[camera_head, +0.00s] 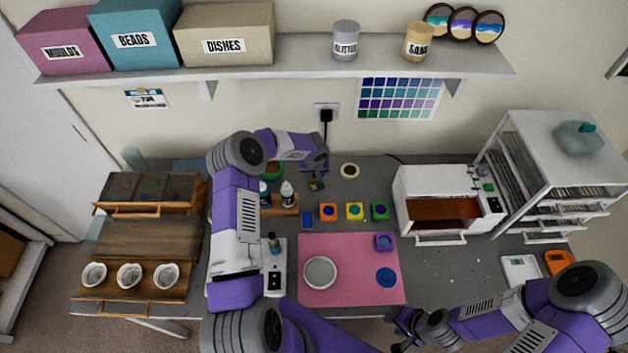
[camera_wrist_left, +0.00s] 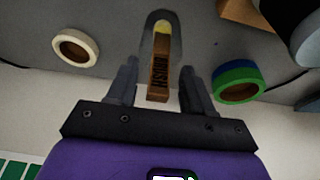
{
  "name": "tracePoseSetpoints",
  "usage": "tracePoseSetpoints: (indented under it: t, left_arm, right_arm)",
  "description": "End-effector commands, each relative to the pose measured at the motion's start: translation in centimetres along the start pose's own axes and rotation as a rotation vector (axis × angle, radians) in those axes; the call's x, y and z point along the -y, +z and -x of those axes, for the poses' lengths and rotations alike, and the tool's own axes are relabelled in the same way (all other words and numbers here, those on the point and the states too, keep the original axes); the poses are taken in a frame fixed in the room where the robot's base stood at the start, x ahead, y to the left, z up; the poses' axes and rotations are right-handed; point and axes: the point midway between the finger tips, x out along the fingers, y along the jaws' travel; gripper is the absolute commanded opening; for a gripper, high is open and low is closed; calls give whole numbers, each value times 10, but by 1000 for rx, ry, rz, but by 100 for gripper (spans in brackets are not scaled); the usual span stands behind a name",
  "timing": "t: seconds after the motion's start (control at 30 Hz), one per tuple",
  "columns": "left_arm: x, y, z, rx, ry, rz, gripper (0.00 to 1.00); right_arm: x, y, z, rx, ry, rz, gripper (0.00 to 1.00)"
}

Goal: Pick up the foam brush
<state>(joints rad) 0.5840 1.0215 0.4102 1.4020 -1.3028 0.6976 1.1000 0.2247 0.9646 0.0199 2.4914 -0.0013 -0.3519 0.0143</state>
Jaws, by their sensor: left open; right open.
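The foam brush (camera_wrist_left: 158,76) shows in the left wrist view as a wooden handle marked BRUSH with a grey rounded, yellowish-centred part at its far end. In the head view a small brownish piece of it (camera_head: 315,184) shows below my left gripper (camera_head: 318,178) near the back of the table. In the left wrist view my left gripper (camera_wrist_left: 161,68) is open, with one finger on each side of the handle and visible gaps between. Whether the brush lies flat is hard to tell. My right gripper (camera_head: 400,335) is open and empty at the table's front edge.
A cream tape roll (camera_head: 349,171) and a green tape roll (camera_head: 272,170) flank the left gripper. Bottles (camera_head: 287,194) stand on a wooden holder to the left. Small coloured cups (camera_head: 354,211) sit in front, beyond the pink mat (camera_head: 340,287). A white oven (camera_head: 429,187) stands right.

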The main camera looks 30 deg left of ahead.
Motion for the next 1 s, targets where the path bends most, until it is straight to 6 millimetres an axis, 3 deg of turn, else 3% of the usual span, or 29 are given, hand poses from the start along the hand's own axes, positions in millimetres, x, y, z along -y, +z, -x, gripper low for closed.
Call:
tracePoseSetpoints:
  t: [0.1, 0.43, 0.83, 1.0]
  left_arm:
    - [0, 0, 0, 0, 0, 0, 50]
    - [0, 0, 0, 0, 0, -1, 0]
    - [-2, 0, 3, -1, 1, -5, 0]
    - [-7, -4, 19, -3, 2, -8, 0]
  right_arm:
    - [0, 0, 0, -1, 0, 0, 40]
    - [0, 0, 0, -1, 0, 0, 40]
    - [-1, -1, -3, -1, 0, 0, 40]
    - [-2, 0, -5, -1, 0, 0, 40]
